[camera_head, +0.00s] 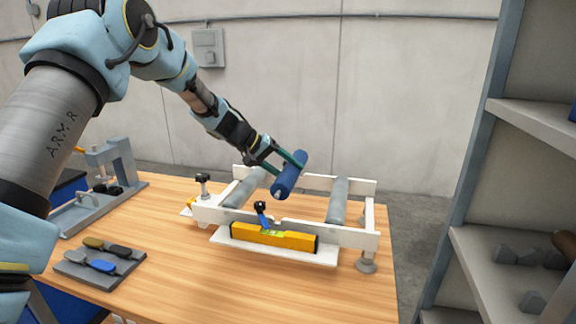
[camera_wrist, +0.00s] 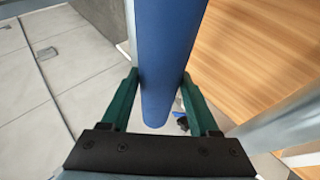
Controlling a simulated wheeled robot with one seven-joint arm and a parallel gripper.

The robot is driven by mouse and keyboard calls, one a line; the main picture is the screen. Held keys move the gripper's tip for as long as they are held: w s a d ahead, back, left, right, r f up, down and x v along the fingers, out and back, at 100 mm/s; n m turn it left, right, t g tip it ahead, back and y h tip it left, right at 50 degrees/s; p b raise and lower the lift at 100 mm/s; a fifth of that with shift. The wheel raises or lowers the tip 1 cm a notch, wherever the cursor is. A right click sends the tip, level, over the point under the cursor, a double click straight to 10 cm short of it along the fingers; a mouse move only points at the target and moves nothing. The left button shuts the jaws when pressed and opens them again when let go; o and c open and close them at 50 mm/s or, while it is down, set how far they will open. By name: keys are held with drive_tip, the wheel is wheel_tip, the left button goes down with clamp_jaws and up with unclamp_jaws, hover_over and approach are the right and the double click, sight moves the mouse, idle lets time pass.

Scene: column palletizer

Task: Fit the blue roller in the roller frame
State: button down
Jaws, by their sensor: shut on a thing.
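The blue roller (camera_head: 289,175) is held by my gripper (camera_head: 287,163) above the roller frame (camera_head: 352,237). In the wrist view the blue roller (camera_wrist: 170,60) runs lengthwise between the two green fingers of my gripper (camera_wrist: 160,95). The roller frame is white and stands on the table, with a grey roller (camera_head: 243,189) on its left and another grey roller (camera_head: 338,200) on its right. The blue roller is over the open gap between these two, nearer the left one. It looks tilted and clear of the frame rails.
A yellow level (camera_head: 273,237) lies along the frame's front on a pale ledge. A grey tool board (camera_head: 98,264) and a metal fixture (camera_head: 95,205) are on the left of the wooden table (camera_head: 200,285). A shelf unit (camera_head: 500,200) stands at the right.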

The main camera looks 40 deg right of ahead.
drive_tip(key=shift+f+b, duration=0.5)
drive_tip(key=shift+f, duration=1.75)
drive_tip(key=shift+a+r+b, duration=0.1)
drive_tip(key=shift+r+b, duration=0.05)
drive_tip(key=shift+b, duration=0.3)
drive_tip(key=shift+f+b, duration=1.65)
drive_tip(key=shift+b, duration=0.3)
idle(0.6)
drive_tip(key=shift+c, duration=0.3)
unclamp_jaws()
drive_tip(key=shift+f, duration=0.1)
drive_tip(key=shift+w+a, duration=0.1)
drive_tip(key=shift+a, duration=0.05)
drive_tip(key=b+v, duration=0.3)
drive_tip(key=v, duration=0.7)
drive_tip(key=shift+a+r+b, duration=0.15)
drive_tip(key=shift+r+b, duration=0.2)
drive_tip(key=shift+w, duration=0.1)
